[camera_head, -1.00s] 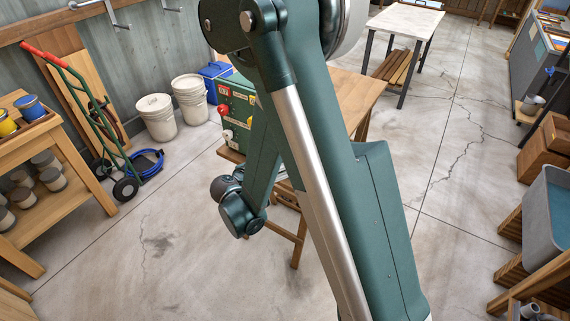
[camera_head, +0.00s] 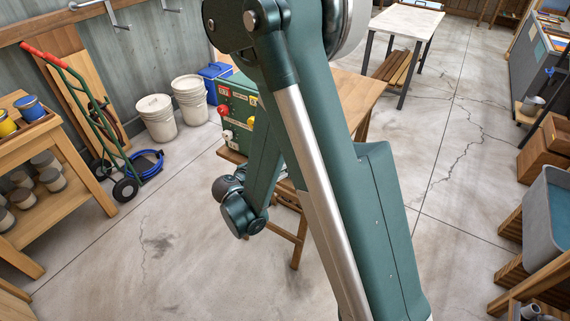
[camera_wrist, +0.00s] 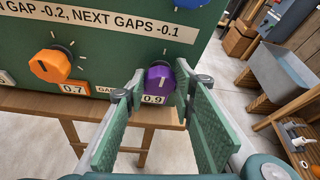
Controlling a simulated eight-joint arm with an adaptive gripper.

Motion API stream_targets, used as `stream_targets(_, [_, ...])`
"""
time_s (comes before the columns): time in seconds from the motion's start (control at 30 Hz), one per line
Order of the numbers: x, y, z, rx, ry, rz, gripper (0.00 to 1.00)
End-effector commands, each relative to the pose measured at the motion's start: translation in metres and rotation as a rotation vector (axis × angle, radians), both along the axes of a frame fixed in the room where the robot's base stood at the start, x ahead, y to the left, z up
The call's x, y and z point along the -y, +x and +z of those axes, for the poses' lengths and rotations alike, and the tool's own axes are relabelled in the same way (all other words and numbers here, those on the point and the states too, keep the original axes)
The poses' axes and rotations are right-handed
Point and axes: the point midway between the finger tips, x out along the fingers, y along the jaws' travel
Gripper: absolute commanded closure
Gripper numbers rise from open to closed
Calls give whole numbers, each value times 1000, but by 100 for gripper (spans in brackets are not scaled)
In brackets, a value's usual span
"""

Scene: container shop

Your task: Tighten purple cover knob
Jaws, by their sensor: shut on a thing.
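The purple knob (camera_wrist: 160,79) sits on the lower right of a green panel (camera_wrist: 110,62) in the wrist view. It has a pale pointer line, tick marks above it and a "0.9" label (camera_wrist: 153,99) below it. My gripper (camera_wrist: 152,92) is shut on the knob, with one fingertip at its left side and the other at its right. In the head view the green box (camera_head: 239,93) stands on a wooden table. My own arm hides part of the box, and the purple knob and gripper jaws cannot be made out there.
An orange knob (camera_wrist: 51,65) labelled 0.7 is left of the purple one, and a blue knob (camera_wrist: 187,2) is above right. A printed strip (camera_wrist: 95,22) crosses the panel. The wooden table (camera_head: 355,92) extends behind my arm.

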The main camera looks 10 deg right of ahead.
Motion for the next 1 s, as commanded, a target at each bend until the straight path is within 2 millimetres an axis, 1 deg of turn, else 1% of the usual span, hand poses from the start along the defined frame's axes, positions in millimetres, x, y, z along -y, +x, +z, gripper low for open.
stream_targets(0.37, [2, -2, -2, 125, 125, 0, 86])
stream_targets(1.0, [6, -6, -6, 539, 541, 1, 86])
